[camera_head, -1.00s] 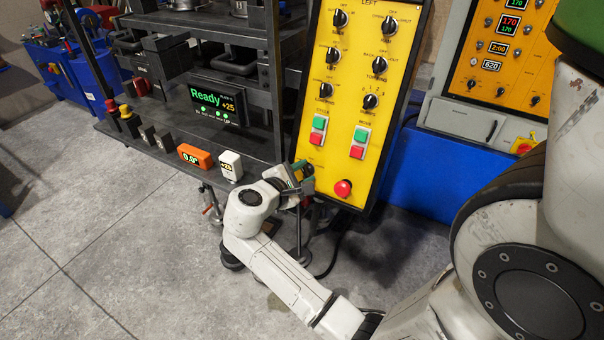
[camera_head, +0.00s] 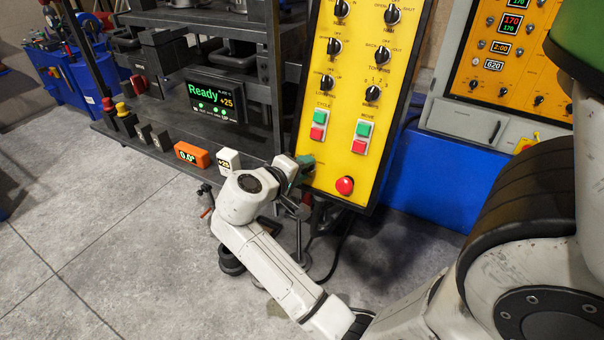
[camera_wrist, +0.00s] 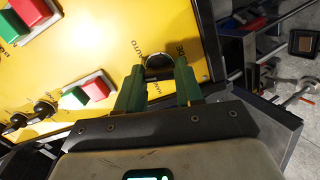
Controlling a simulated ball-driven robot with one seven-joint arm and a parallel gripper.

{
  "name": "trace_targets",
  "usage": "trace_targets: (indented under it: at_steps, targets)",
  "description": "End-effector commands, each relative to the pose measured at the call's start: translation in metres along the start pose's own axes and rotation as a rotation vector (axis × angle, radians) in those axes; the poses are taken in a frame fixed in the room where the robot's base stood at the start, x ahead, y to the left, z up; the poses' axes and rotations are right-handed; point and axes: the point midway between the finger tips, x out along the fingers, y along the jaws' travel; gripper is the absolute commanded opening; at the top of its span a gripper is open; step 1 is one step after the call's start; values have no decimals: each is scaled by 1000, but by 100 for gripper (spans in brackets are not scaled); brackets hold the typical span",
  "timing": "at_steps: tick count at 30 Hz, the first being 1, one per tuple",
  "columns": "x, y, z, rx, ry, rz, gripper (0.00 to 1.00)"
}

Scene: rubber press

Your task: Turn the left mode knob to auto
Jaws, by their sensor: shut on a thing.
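The left mode knob (camera_wrist: 159,64) is a dark round knob on the yellow control panel (camera_head: 325,178). In the wrist view it sits between my green fingertips, with "AUTO" lettering beside it. My gripper (camera_wrist: 160,74) is shut on this knob, one finger on each side. The fingers partly cover the knob, so its pointer direction cannot be told. In the head view my gripper (camera_head: 307,166) is at the panel's lower left edge and the knob is hidden behind it.
Green and red buttons (camera_head: 319,124) and several black selector knobs are higher on the panel. A red emergency button (camera_head: 344,185) is right of my gripper. A shelf with a "Ready" display (camera_head: 213,96) and a white box (camera_head: 229,161) stand to the left.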

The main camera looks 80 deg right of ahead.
Motion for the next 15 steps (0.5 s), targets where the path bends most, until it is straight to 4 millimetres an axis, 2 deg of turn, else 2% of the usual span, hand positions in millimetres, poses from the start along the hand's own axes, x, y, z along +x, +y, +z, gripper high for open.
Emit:
trace_targets:
  at_steps: [15]
  targets:
    - [1,-3,1,423,-1,-37,6]
